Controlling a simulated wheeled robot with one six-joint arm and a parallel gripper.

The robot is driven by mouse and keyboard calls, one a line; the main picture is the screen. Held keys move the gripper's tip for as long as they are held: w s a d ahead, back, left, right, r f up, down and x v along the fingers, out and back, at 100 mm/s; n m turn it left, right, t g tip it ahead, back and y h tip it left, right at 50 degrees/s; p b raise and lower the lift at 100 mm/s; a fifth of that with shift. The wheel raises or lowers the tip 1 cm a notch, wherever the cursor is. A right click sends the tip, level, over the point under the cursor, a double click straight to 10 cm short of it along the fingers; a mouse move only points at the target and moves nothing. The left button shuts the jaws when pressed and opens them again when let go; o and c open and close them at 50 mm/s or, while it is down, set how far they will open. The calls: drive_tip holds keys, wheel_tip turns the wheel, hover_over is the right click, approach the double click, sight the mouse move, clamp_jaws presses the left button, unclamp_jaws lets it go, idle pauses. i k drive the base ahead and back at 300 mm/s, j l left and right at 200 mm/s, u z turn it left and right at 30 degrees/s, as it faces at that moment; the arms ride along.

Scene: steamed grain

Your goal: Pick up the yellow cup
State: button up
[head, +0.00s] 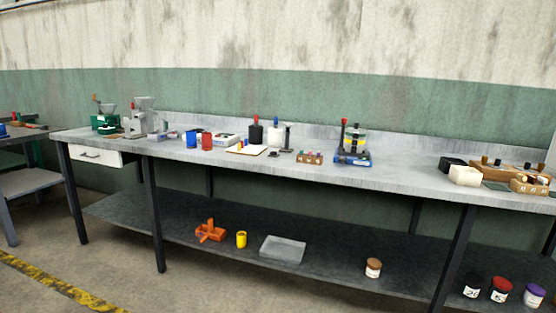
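The yellow cup (241,239) stands upright on the dark lower shelf (330,268) of the long grey workbench. It is small in the head view, left of centre and low in the picture. The cup looks unobstructed from the front. My gripper does not show in this view.
The workbench top (400,179) above the shelf carries a blue cup (191,140), a red cup (207,141) and other items. Bench legs, such as one at the left (153,215), bound the shelf opening. A brown-lidded jar (373,268) stands further right. Floor in front is clear.

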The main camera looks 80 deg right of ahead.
sight(242, 239)
drive_tip(key=i+z, duration=0.1)
drive_tip(key=z, duration=0.25)
drive_tip(key=i+z, duration=0.1)
drive_tip(key=z, duration=0.25)
drive_tip(key=i+j+z, duration=0.1)
drive_tip(key=z, duration=2.9)
drive_tip(key=u, duration=1.5)
drive_tip(key=i+l+u, duration=0.15)
drive_tip(key=i, duration=0.2)
